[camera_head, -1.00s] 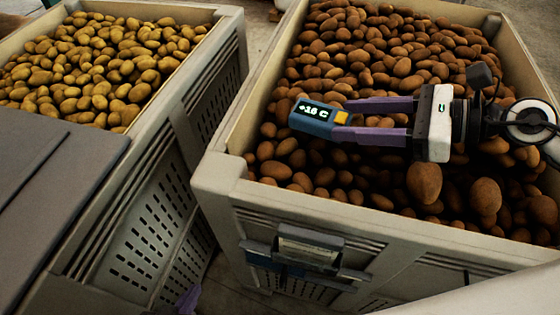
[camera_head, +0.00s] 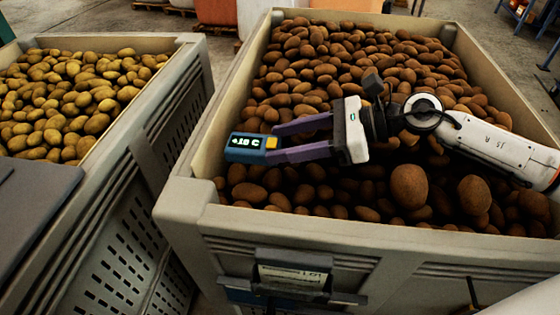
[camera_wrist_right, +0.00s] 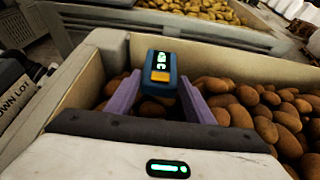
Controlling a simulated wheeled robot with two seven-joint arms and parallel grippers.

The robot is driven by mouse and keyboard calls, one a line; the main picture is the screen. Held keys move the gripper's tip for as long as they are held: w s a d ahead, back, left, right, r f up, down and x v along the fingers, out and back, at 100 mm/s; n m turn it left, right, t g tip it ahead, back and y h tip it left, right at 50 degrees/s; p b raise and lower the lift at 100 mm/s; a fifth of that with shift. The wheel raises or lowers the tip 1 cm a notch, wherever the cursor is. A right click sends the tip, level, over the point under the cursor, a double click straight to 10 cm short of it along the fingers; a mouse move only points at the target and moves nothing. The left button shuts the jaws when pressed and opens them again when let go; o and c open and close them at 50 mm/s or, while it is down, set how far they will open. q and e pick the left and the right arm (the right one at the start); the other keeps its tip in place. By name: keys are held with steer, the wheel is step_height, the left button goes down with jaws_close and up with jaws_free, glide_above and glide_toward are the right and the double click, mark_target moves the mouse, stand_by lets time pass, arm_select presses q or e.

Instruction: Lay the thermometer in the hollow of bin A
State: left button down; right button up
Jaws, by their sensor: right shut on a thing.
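The thermometer (camera_head: 245,146) is a small blue block with a lit display and a yellow-orange button. My right gripper (camera_head: 272,145) is shut on it by its button end and holds it over the near left part of the bin with reddish-brown potatoes (camera_head: 181,195). In the right wrist view the thermometer (camera_wrist_right: 161,68) sits between the purple fingers (camera_wrist_right: 160,97), with that bin's corner beyond. A label holder is on this bin's front, its lettering too small to read. I cannot tell which bin is A, and I make out no clear hollow. My left gripper is not in view.
A second bin (camera_head: 172,85) with yellow potatoes stands to the left, a narrow gap between them. A dark grey panel (camera_head: 35,205) covers its near part. The brown-potato bin's raised rim stands close to the thermometer. Crates and pallets lie at the back.

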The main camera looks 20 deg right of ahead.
mark_target(285, 173)
step_height(285, 173, down, 4)
steer(key=shift+f, duration=0.2)
steer(key=shift+f+b, duration=0.25)
steer(key=shift+b, duration=0.1)
steer(key=o, duration=1.2)
steer(key=shift+r, duration=0.1)
steer(key=shift+o, duration=0.2)
